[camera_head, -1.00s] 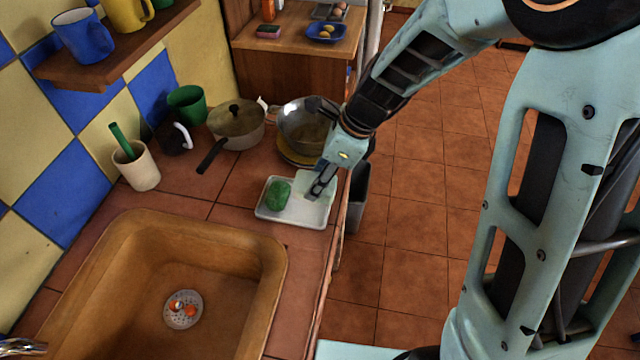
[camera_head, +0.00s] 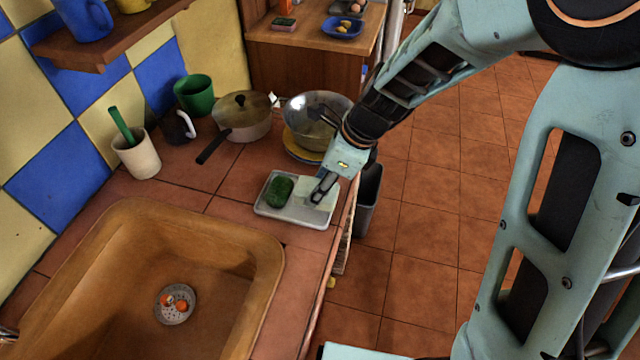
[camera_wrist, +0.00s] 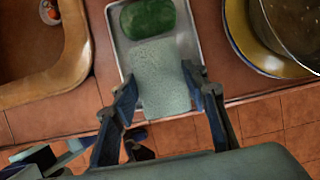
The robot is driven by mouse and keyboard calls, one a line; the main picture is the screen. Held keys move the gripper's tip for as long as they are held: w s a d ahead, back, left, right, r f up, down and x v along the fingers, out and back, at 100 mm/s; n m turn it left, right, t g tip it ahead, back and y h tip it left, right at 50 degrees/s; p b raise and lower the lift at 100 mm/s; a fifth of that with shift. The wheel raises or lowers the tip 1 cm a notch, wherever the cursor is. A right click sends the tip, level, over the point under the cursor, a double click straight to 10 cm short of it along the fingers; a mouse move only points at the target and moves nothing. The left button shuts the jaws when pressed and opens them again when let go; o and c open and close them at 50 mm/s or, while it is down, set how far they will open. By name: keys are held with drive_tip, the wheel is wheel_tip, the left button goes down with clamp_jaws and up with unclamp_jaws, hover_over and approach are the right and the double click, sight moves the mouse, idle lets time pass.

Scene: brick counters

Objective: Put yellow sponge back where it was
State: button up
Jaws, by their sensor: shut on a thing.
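A pale grey-green sponge (camera_head: 313,189) is between the fingers of my gripper (camera_head: 319,191), at the right end of a grey tray (camera_head: 285,211) on the counter. It looks pale rather than yellow. In the wrist view the sponge (camera_wrist: 160,80) lies flat, with one finger of my gripper (camera_wrist: 162,86) on each side. The tray (camera_wrist: 190,48) shows around its far part. A dark green sponge (camera_head: 278,191) lies in the left part of the tray, beside the pale one. I cannot tell whether the pale sponge touches the tray floor.
A brown sink (camera_head: 110,225) is left of the tray. A metal bowl (camera_head: 312,120) on a yellow plate, a lidded pan (camera_head: 241,117) and a white cup (camera_head: 137,158) stand behind. The counter's right edge is close to the tray. A small yellow thing (camera_head: 331,282) shows beside that edge.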

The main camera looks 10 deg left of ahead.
drive_tip(key=shift+f, duration=0.55)
drive_tip(key=o, duration=1.1)
drive_tip(key=shift+r, duration=0.1)
drive_tip(key=shift+r, duration=0.3)
drive_tip(key=p+v, duration=0.2)
drive_tip(key=v, duration=1)
drive_tip(key=shift+r, duration=0.35)
